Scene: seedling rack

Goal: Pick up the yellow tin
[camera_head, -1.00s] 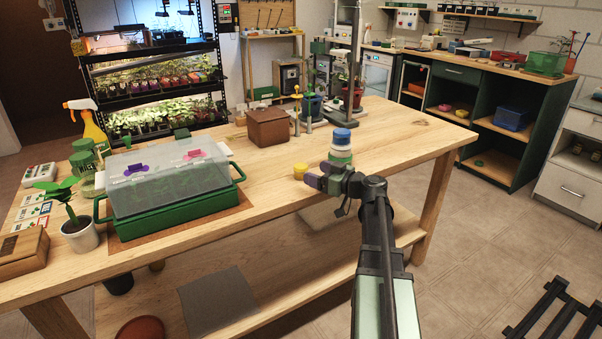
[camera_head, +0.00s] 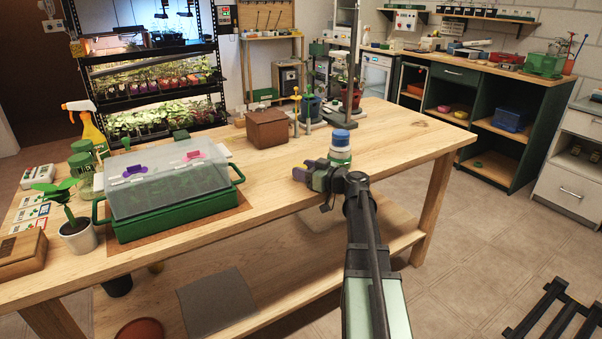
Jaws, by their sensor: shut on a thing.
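The wooden table (camera_head: 390,150) is clear to the right of my gripper. A green propagator tray (camera_head: 180,223) with a clear lid stands to the left. A brown box (camera_head: 267,128) and small yellow-topped posts (camera_head: 296,112) are behind. A potted seedling (camera_head: 78,238) stands far left.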

